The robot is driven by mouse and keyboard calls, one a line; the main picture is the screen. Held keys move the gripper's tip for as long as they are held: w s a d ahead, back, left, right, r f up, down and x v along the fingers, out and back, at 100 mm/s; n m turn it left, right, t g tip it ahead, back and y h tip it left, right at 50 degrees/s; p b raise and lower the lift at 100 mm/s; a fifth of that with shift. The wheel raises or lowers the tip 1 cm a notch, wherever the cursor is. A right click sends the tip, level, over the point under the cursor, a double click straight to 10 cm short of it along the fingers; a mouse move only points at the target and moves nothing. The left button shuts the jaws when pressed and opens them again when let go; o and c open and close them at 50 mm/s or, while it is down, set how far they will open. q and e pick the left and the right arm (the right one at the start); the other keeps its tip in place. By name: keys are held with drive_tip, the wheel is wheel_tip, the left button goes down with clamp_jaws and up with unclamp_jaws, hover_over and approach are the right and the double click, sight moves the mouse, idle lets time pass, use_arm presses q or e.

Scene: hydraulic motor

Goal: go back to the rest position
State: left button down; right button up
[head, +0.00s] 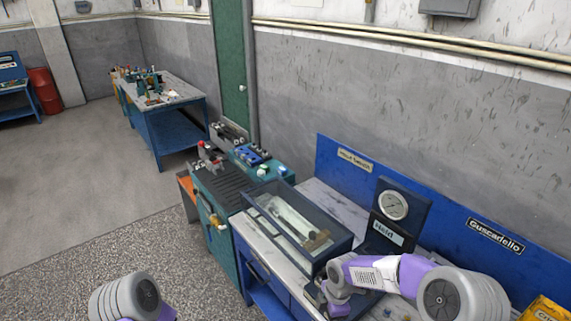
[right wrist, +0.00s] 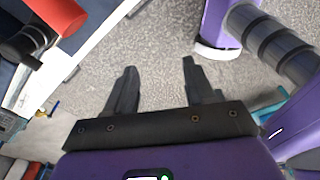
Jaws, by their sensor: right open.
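My right gripper (right wrist: 155,85) shows in the right wrist view with its two black fingers spread wide apart. Nothing is between them, and speckled grey floor shows behind the gap. In the head view my right arm comes in at the lower right, beside the front of the blue workbench (head: 258,272); its fingers are hard to make out there. Of my left arm only a grey and purple part shows at the lower left of the head view. My left gripper is out of view.
An open dark tray (head: 335,250) with parts stands on the workbench, next to a round gauge (head: 393,205). A red cylinder (right wrist: 58,14) is at the upper left of the right wrist view. A green cabinet (head: 222,185) stands beyond. Floor (head: 90,230) at left is clear.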

use_arm(q)
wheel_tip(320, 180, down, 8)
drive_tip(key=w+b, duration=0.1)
drive_tip(key=b, duration=0.6)
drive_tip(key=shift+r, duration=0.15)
use_arm(e)
drive_tip(key=s+a+f+m+y, duration=0.1)
drive_tip(key=s+f+m, duration=0.8)
drive_tip(key=f+m, duration=0.2)
drive_tip(key=s+a+f+m+y, duration=0.1)
drive_tip(key=s+f+m+y, duration=0.1)
drive_tip(key=s+f+m, duration=0.7)
wheel_tip(320, 180, down, 4)
drive_tip(key=m, duration=0.3)
drive_tip(key=shift+a+t, duration=0.25)
drive_tip(key=shift+t, duration=0.15)
